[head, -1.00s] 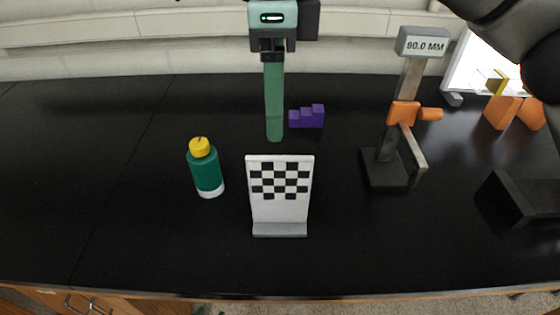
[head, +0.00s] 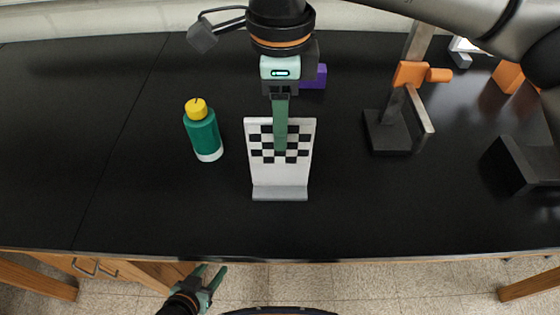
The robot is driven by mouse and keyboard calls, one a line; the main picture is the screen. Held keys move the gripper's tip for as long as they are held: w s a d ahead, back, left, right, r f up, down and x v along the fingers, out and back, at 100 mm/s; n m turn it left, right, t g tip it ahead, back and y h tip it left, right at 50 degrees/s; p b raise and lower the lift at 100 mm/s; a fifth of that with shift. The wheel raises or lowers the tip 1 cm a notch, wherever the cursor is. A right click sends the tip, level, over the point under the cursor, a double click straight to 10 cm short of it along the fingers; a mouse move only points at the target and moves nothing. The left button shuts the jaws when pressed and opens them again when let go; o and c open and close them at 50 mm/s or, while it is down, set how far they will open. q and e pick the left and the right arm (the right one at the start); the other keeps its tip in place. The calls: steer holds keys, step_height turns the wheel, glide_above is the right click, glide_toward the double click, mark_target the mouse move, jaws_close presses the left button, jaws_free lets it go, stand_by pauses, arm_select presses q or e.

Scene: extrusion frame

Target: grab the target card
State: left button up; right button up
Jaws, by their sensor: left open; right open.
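The target card (head: 265,175) is a white upright plate with a black checker pattern and a grey foot. It stands on the black table. My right gripper (head: 280,145) comes down from above, and its green finger overlaps the checkered part of the card in the picture. I see the fingers edge-on, so the gap between them is hidden, and I cannot tell whether they touch the card. The gripper is open. My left gripper (head: 212,278) is low at the bottom, in front of the table edge and far from the card, with its two fingers apart and empty.
A green bottle with a yellow cap (head: 203,132) stands left of the card. A purple stepped block (head: 316,78) is partly hidden behind my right gripper. A dark stand with an orange clamp (head: 408,75) is to the right. The table's left part is clear.

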steer(key=shift+f, duration=0.95)
jaws_close()
stand_by(0.7)
